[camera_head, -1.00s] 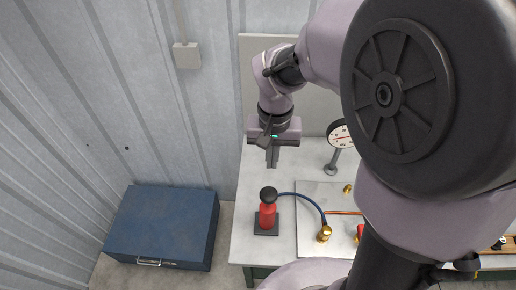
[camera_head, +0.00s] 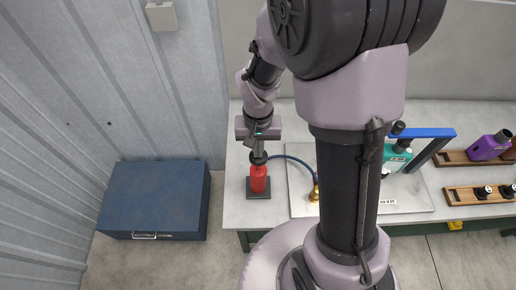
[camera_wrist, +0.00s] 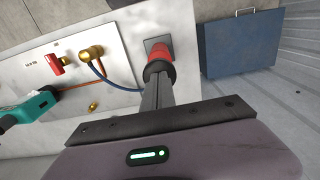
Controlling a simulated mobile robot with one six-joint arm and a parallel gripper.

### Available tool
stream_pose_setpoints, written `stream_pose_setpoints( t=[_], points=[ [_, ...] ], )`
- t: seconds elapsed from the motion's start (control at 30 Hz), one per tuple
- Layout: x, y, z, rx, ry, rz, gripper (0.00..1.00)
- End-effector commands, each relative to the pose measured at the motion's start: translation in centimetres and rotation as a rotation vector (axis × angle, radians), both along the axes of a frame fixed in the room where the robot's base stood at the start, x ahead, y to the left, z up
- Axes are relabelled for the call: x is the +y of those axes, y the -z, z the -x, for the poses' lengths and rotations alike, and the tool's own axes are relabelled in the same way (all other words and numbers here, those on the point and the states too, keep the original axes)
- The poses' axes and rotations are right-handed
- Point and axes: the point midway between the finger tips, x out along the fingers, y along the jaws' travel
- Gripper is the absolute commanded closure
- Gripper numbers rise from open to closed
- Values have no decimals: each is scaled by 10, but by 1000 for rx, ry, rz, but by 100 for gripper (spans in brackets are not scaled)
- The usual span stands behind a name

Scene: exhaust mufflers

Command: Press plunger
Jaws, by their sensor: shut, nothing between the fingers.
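The plunger is a red cylinder (camera_head: 258,179) with a dark round knob on top (camera_head: 259,158), standing upright on a small dark square base (camera_head: 258,193) near the table's front left corner. A blue hose runs from it to a brass fitting. My gripper (camera_head: 258,148) is shut and empty, pointing down over the knob. Its fingertips appear at or just touching the knob; exact contact is hard to tell. In the wrist view, the shut fingers (camera_wrist: 158,92) reach toward the knob, and the red body (camera_wrist: 159,51) shows beyond.
A metal plate (camera_head: 408,193) holds a brass fitting (camera_wrist: 91,53), a red valve (camera_wrist: 57,65) and a teal device (camera_head: 396,158). A blue box (camera_head: 155,200) stands on the floor left of the table.

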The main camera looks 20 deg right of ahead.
Motion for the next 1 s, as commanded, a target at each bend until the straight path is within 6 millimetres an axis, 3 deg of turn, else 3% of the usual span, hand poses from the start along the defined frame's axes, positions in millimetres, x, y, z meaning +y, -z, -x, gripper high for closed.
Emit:
stream_pose_setpoints(
  t=[0.27, 0.6, 1.0],
  points=[
    [0, 4, 0, 0, 0, 0, 100],
    [0, 60, 0, 1, 1, 0, 100],
    [0, 52, 2, 8, 1, -1, 100]
  ],
)
